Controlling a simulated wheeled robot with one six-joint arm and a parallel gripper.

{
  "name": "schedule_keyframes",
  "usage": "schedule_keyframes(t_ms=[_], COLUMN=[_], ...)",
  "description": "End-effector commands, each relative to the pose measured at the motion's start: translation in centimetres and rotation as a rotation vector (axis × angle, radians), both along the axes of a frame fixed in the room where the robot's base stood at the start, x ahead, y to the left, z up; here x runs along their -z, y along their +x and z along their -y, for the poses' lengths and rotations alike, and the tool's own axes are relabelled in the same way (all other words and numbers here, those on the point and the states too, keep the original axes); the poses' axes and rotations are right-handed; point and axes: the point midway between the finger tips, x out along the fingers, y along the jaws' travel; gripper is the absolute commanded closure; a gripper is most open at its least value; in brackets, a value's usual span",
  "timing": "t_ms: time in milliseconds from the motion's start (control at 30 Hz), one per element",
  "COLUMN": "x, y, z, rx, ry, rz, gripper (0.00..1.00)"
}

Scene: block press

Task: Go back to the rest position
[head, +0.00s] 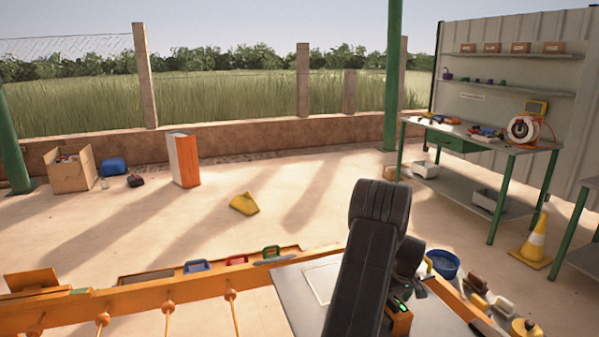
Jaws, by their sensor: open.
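My dark arm rises from the bottom edge of the head view, right of centre, and bends over at its top. A further dark part of my arm shows behind it on the right. The fingers of my gripper cannot be made out in this view. Below the arm lies a grey plate (290,296) with a pale square outline on it. A small orange block with green lights (399,318) shows beside the arm; I cannot tell what it belongs to.
A blue tub (443,264) stands right of the arm. A cone (536,241) and green workbench (480,150) stand farther right.

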Motion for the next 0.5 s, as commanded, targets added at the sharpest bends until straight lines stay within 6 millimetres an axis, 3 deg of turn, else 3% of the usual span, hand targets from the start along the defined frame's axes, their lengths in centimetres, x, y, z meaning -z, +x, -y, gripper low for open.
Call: schedule_keyframes(t_ms=[200,500], x=[-1.8,-2.1], y=[-0.1,-0.1], z=[0.0,0.0], rx=[0.0,0.0], ry=[0.001,0.0], rz=[-0.001,-0.002], gripper=[0.22,0.22])
